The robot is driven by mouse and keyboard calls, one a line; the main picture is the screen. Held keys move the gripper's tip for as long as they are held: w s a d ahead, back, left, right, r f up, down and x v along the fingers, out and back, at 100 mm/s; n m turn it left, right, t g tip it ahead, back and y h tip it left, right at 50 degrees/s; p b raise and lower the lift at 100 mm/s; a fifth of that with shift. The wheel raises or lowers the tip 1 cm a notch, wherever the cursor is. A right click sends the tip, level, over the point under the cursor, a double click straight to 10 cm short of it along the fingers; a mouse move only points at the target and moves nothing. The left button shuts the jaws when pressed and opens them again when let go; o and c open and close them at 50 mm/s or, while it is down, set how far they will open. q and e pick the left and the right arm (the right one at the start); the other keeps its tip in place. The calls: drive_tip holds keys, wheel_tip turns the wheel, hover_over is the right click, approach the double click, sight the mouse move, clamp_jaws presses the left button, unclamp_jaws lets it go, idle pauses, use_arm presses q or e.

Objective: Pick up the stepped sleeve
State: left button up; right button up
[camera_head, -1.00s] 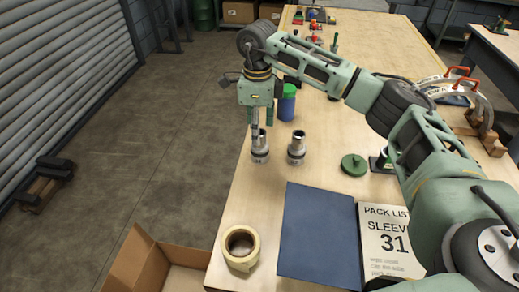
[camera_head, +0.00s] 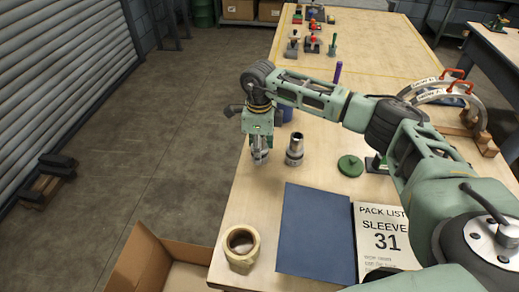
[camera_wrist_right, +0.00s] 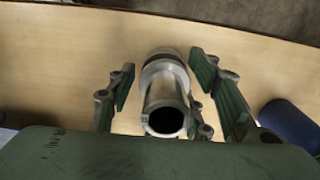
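A metal stepped sleeve (camera_head: 259,157) stands upright near the left edge of the table, with a wide base and a narrower top. In the right wrist view the sleeve (camera_wrist_right: 164,92) shows its open bore and a dark band. My right gripper (camera_head: 259,146) points down over it and partly hides it. In the wrist view its fingers (camera_wrist_right: 163,88) are open on either side of the sleeve, with a visible gap at the left. A second, similar metal sleeve (camera_head: 295,149) stands just to the right. My left gripper is not in view.
A blue container (camera_wrist_right: 288,124) stands close by, mostly hidden behind my gripper in the head view. A green knobbed disc (camera_head: 350,166), a blue mat (camera_head: 317,233), a pack list (camera_head: 383,240), a tape roll (camera_head: 240,246) and a cardboard box (camera_head: 148,262) lie nearer.

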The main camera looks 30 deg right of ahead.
clamp_jaws()
idle(0.3)
drive_tip(key=shift+w+r, duration=0.1)
drive_tip(key=shift+w, duration=0.05)
drive_tip(key=shift+r, duration=0.15)
